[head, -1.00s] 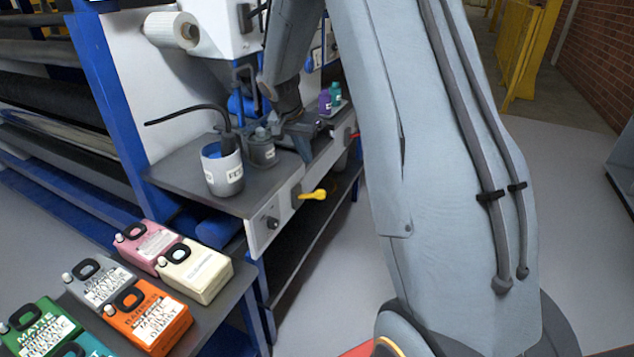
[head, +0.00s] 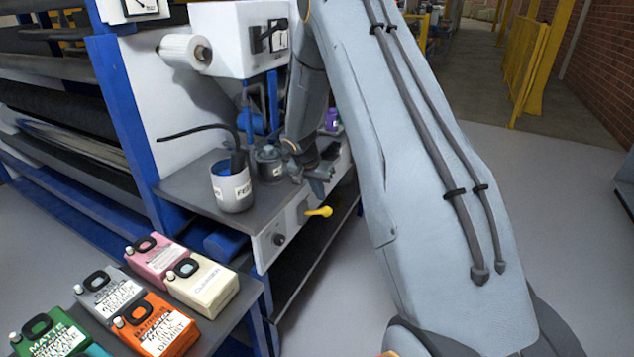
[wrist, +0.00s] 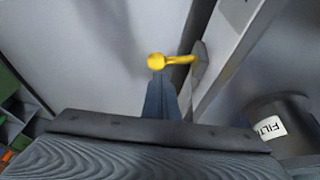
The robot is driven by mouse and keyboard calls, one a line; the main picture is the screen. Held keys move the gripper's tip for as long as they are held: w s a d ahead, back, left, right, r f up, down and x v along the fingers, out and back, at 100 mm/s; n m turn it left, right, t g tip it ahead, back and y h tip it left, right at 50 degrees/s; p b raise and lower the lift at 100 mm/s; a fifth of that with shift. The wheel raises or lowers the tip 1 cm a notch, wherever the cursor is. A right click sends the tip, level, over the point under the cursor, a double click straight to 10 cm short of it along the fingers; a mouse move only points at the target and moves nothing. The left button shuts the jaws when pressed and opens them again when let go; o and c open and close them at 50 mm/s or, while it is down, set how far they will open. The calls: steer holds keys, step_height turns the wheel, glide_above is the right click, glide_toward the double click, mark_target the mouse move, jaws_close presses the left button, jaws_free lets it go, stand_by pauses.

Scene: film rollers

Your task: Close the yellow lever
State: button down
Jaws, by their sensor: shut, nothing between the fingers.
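The yellow lever (head: 319,212) sticks out sideways from the pale front panel of the workbench, pointing right and roughly level. In the wrist view the yellow lever (wrist: 172,61) shows its round knob at the left and its mount on the panel at the right. My gripper (head: 318,178) is just above the lever at the bench's front edge. In the wrist view my gripper's narrow fingers (wrist: 160,82) are together and empty, with their tips lined up just below the knob. I cannot tell whether they touch it.
A pot labelled with letters (head: 232,186) and a grey lidded container (head: 269,163) stand on the bench beside my gripper. A dark round pot (wrist: 280,122) shows at right in the wrist view. Several coloured canisters (head: 150,325) stand on a lower table at front left. Floor is clear at right.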

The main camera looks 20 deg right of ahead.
mark_target(325, 207)
steer(key=shift+s+p+x, duration=0.2)
steer(key=shift+p+x, duration=0.05)
steer(key=shift+x, duration=0.6)
steer(key=shift+s+p+x, duration=0.2)
steer(key=shift+p+x, duration=0.05)
steer(key=shift+x, duration=0.65)
steer(key=shift+f, duration=0.2)
